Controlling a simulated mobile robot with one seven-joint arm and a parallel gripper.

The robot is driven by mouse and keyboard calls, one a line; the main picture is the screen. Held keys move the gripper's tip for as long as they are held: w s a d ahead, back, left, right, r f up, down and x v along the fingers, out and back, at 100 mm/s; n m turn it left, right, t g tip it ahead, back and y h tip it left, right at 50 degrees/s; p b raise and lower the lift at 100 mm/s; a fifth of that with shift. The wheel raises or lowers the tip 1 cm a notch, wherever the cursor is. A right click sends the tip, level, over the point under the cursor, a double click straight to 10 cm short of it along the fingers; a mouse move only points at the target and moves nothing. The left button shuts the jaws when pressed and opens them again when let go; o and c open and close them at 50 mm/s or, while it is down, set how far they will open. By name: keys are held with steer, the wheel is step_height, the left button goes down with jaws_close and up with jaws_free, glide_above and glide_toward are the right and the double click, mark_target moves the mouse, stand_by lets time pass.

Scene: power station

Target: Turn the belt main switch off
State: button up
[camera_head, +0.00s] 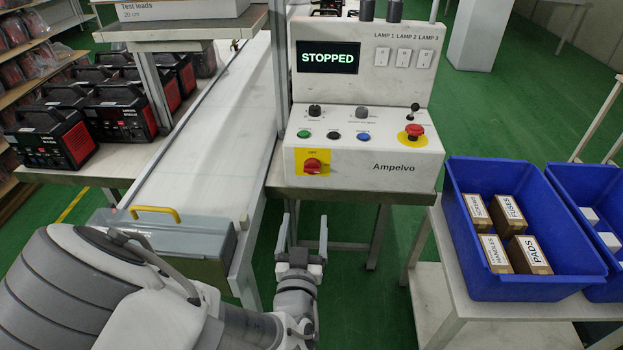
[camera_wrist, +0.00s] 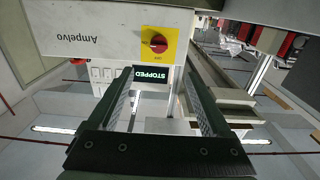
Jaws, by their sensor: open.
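The belt main switch (camera_head: 312,165) is a red rotary knob on a yellow plate, low on the left of the control box's front face. An "OFF" mark shows at the top of the plate; the knob's exact angle is hard to tell. The control box (camera_head: 405,168) reads "Ampelvo", and its screen (camera_head: 328,57) shows "STOPPED". My gripper (camera_head: 303,232) is open and empty, below and in front of the switch, not touching it. In the wrist view the switch (camera_wrist: 158,42) appears upside down, beyond the space between my fingers (camera_wrist: 158,105).
The box also carries a red emergency button (camera_head: 414,130), small coloured buttons and three lamp switches. Blue bins (camera_head: 470,230) with boxes stand right.

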mark_target(312, 173)
steer(key=w+b, duration=0.2)
steer(key=w, duration=0.3)
steer(key=w+b, duration=0.3)
steer(key=w, duration=0.3)
steer(key=w+b, duration=0.2)
steer(key=w, duration=0.3)
steer(key=shift+w+d, duration=0.25)
steer(key=shift+d, duration=0.1)
jaws_close()
